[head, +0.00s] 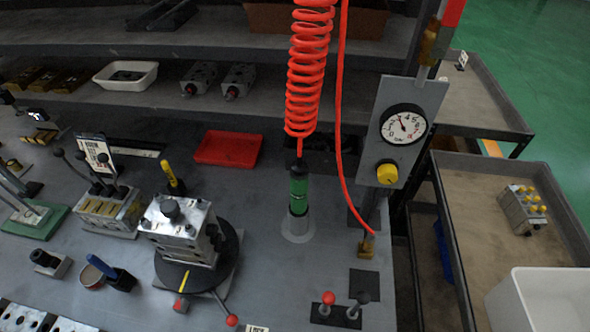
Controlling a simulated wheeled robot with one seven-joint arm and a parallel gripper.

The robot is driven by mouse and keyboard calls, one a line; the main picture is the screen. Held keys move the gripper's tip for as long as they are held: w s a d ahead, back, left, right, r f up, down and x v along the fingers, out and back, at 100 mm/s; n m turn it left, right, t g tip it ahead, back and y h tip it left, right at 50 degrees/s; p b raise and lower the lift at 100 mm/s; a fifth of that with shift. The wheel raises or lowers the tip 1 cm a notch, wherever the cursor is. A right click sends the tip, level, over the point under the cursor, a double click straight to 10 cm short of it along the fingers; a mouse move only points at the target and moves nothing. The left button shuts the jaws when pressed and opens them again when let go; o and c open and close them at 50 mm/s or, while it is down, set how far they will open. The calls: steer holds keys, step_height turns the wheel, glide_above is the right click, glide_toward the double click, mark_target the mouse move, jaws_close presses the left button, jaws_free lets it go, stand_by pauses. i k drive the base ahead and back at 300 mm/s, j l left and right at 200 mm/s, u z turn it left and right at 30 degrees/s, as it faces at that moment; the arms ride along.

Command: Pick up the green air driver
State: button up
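The green air driver (298,190) stands upright at the middle of the grey bench, with a green body and a black top. Its lower end sits in a light grey round holder (298,228). A red coiled hose (308,75) hangs from above and meets the driver's top. My gripper is not in view.
A valve block (180,228) sits on a black turntable left of the driver. A gauge panel (403,125) and its post stand to the right, with a straight red hose (340,120) between. A red tray (228,148) lies behind.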

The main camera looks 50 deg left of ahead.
mark_target(300, 171)
steer(key=u, duration=1.25)
